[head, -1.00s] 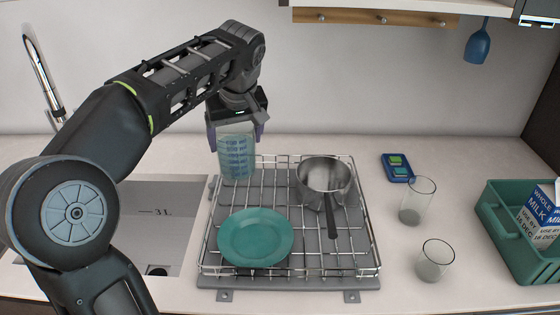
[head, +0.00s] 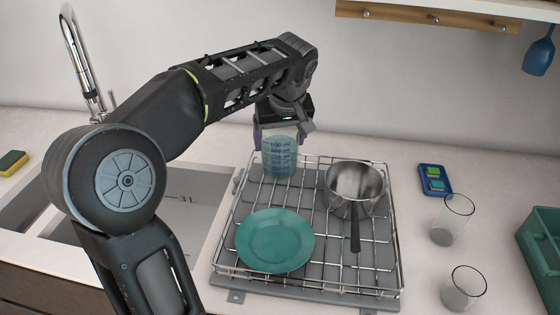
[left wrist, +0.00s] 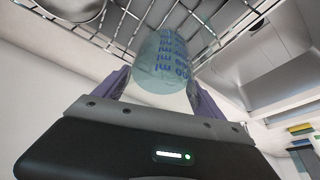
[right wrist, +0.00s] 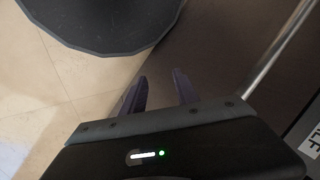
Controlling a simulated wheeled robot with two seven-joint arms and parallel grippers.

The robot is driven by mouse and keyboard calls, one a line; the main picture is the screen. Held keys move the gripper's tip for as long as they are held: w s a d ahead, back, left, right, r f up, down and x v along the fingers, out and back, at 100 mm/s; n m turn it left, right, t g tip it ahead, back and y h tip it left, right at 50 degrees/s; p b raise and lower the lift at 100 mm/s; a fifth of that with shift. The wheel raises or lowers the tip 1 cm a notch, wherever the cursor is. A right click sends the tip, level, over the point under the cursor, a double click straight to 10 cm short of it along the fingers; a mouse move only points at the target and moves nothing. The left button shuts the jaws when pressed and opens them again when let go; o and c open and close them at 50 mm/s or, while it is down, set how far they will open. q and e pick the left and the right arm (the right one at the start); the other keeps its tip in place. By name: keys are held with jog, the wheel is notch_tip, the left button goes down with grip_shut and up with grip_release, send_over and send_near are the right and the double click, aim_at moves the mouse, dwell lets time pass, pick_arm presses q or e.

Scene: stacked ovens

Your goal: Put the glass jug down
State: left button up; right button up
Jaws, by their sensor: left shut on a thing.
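The glass jug (head: 280,160) is clear, bluish, with blue measure marks. It is at the back left of the wire dish rack (head: 308,284). My left gripper (head: 284,142) is shut on it from behind, and the jug looks upright. In the left wrist view the jug (left wrist: 163,62) is between the two purple fingers of my left gripper (left wrist: 162,85), with rack wires around its far end. I cannot tell if its base touches the rack. My right gripper (right wrist: 160,78) is open and empty, low over the floor.
A teal plate (head: 275,240) and a metal saucepan (head: 354,190) sit on the rack. Two glasses (head: 452,220) and a blue sponge pack (head: 435,180) are to the right, with a green crate (head: 540,250) beyond. The sink (head: 165,215) is at left.

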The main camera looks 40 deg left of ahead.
aim_at(280, 157)
pick_arm(q)
jog(key=shift+f, duration=0.7)
jog(key=shift+f, duration=1.85)
jog(key=shift+f, duration=0.15)
jog(key=o, duration=2)
jog(key=shift+o, duration=0.2)
jog(key=v, duration=1.2)
